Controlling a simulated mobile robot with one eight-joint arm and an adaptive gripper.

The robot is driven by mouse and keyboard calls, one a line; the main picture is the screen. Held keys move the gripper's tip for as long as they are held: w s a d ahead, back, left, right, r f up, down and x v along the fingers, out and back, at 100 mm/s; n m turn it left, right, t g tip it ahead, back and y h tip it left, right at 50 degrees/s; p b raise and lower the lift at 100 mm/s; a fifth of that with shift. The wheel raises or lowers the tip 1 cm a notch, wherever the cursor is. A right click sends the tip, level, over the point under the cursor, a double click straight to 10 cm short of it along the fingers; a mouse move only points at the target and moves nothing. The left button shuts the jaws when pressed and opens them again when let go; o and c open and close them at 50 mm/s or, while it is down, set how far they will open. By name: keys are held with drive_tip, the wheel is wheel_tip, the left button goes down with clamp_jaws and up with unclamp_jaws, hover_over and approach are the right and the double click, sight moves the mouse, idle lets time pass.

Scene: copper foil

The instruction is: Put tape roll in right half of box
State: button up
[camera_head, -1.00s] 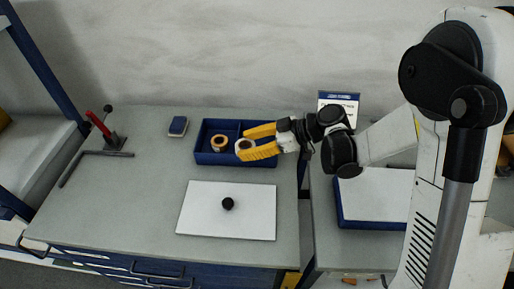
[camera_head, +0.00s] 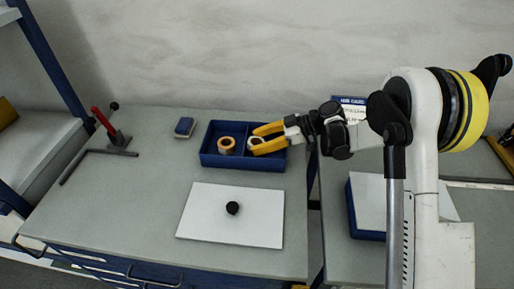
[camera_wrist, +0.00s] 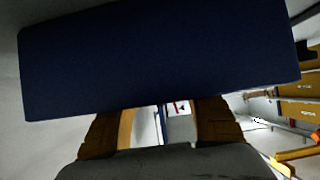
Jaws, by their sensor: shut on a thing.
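The blue box (camera_head: 240,163) stands at the back of the grey bench, with a divider splitting it into left and right halves. My gripper (camera_head: 257,141) has yellow fingers shut on a pale tape roll (camera_head: 256,144). The roll shows over the right half, just right of the divider; whether it touches the floor is unclear. A copper-coloured roll (camera_head: 227,145) sits in the left half. In the wrist view, my brown-looking fingers (camera_wrist: 160,128) flank a gap, and a broad dark blue surface (camera_wrist: 160,60), probably part of the box, fills the top.
A second blue tray (camera_head: 354,215) is at right. A card stand (camera_head: 350,104) is behind.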

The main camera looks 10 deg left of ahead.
drive_tip(key=shift+f, duration=0.9)
drive_tip(key=shift+s+r, duration=0.1)
drive_tip(key=shift+r, duration=0.05)
drive_tip(key=o, duration=1.3)
